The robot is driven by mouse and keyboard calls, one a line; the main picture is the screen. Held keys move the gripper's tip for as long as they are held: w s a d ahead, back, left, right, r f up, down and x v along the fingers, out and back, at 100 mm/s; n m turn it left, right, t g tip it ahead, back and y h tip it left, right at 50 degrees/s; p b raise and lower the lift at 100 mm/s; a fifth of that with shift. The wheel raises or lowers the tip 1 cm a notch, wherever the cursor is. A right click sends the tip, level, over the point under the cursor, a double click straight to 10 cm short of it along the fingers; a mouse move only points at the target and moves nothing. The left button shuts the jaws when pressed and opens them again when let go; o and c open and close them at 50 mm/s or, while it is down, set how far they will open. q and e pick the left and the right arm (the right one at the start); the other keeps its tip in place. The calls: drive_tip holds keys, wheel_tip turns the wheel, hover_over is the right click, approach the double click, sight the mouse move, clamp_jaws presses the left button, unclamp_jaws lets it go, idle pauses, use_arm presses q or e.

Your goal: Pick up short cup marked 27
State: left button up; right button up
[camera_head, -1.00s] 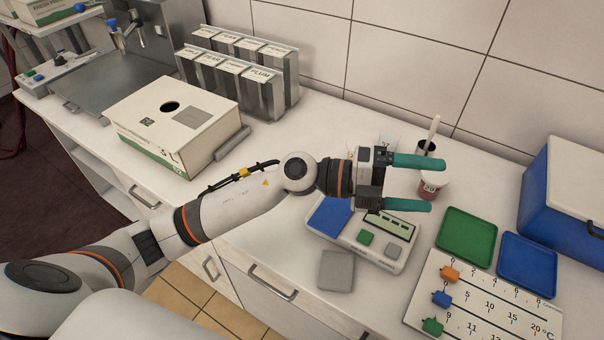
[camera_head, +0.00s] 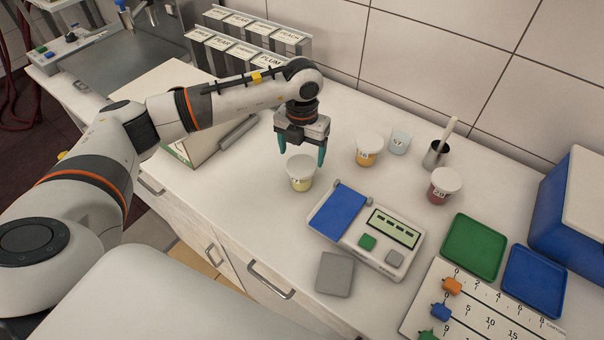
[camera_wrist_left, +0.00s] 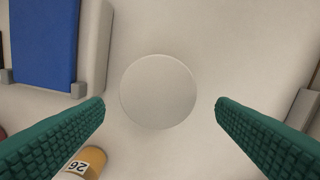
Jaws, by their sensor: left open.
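A short cup (camera_head: 300,173) with a white lid and pale yellow contents stands upright on the counter. Its small label seems to end in 7, but the first digit is unclear. My left gripper (camera_head: 302,158) points down over this cup, open, with its green fingers spread. In the left wrist view the round white lid (camera_wrist_left: 158,91) lies between the two open fingers (camera_wrist_left: 160,101), with clear gaps on both sides. Nothing is held. My right gripper is not in view.
Behind are an orange-filled cup (camera_head: 367,151), marked 26 in the wrist view, a pale cup (camera_head: 399,143) marked 57, and a dark cup with a stick (camera_head: 437,154). A red cup (camera_head: 443,187) stands farther right. A scale (camera_head: 375,232) sits in front; a white box (camera_head: 165,95) is left.

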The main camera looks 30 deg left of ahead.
sight(302, 163)
use_arm(q)
wheel_tip(302, 163, down, 2)
drive_tip(key=shift+f+p, duration=0.6)
drive_tip(key=shift+p, duration=0.1)
wheel_tip(302, 163, down, 4)
drive_tip(key=shift+r+p, duration=0.2)
drive_tip(key=shift+p, duration=0.5)
drive_tip(key=shift+f, duration=0.35)
drive_tip(key=shift+c, duration=0.6)
drive_tip(key=shift+w, duration=0.1)
drive_tip(key=c, duration=0.7)
